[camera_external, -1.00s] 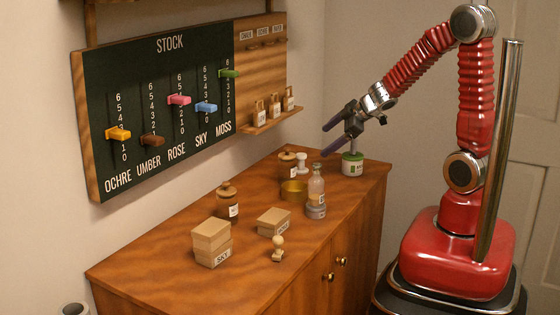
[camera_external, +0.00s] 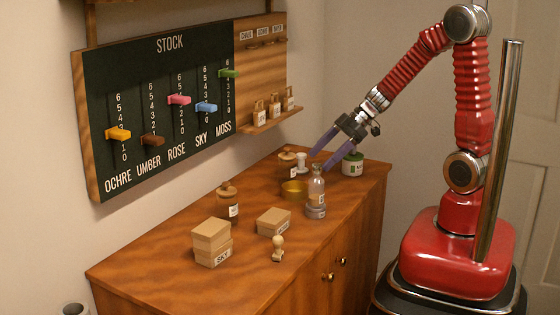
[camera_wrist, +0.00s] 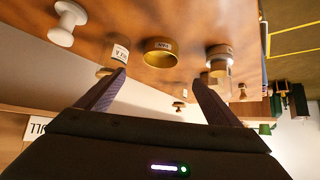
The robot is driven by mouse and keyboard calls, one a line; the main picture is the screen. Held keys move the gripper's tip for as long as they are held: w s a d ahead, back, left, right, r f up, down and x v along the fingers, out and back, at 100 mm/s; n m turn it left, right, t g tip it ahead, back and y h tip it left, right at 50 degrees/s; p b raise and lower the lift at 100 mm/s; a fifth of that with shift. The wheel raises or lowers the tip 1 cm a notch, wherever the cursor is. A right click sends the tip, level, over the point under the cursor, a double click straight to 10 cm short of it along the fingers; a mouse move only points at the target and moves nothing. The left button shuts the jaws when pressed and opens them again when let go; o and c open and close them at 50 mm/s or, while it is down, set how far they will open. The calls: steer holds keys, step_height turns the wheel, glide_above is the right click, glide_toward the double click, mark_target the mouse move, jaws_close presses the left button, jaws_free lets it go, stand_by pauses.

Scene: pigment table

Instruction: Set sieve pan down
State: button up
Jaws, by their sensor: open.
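The likely sieve pan is a shallow, round brass-yellow pan (camera_external: 294,191) sitting flat on the wooden cabinet top, behind and left of a clear bottle (camera_external: 316,186). In the wrist view the pan (camera_wrist: 160,53) carries a small label and lies just beyond the fingertips, near the middle between them. My gripper (camera_external: 320,160) is open with nothing between its purple-grey fingers. It hangs above and slightly right of the pan, apart from it. The wrist view shows both fingers (camera_wrist: 160,80) spread wide.
The clear bottle stands on a grey tin (camera_external: 316,212) close to the pan. A brown jar (camera_external: 287,165), a pale knobbed piece (camera_external: 302,162) and a green-lidded jar (camera_external: 352,164) stand behind. Boxes (camera_external: 211,242) and a small stamp (camera_external: 278,248) lie in front. Bare wood lies at front left.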

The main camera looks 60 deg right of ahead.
mark_target(295, 186)
steer(key=x, duration=0.8)
steer(key=shift+w+a+f, duration=0.1)
steer(key=shift+f, duration=0.05)
steer(key=shift+x, duration=2.6)
steer(key=shift+f, duration=0.15)
steer(key=shift+c, duration=0.5)
steer(key=c, duration=1.2)
